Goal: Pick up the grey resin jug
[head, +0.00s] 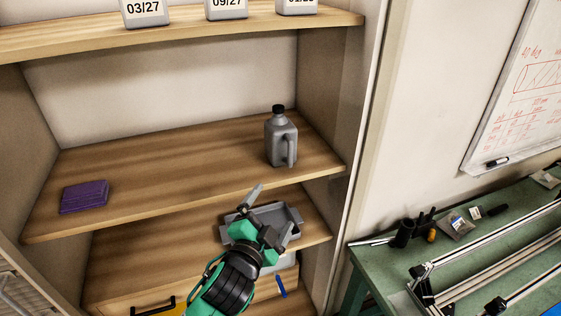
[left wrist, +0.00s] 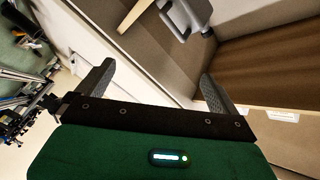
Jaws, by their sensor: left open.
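The grey resin jug (head: 278,144) with a black cap stands upright on the middle shelf (head: 180,165), near its right end. Its handle faces the front. The jug is partly visible at the top edge of the left wrist view (left wrist: 188,18), beyond the fingers. My left gripper (head: 271,211) is open and empty, in front of and below the jug, apart from it. Its two fingers are spread wide in the left wrist view (left wrist: 158,82). My right gripper is not in view.
A purple block (head: 84,197) lies at the left of the middle shelf. A grey tray (head: 293,213) sits on the lower shelf behind my gripper. The cabinet's right side panel (head: 322,90) is close to the jug. White dated containers (head: 145,12) stand on the upper shelf. A green workbench (head: 385,262) is at right.

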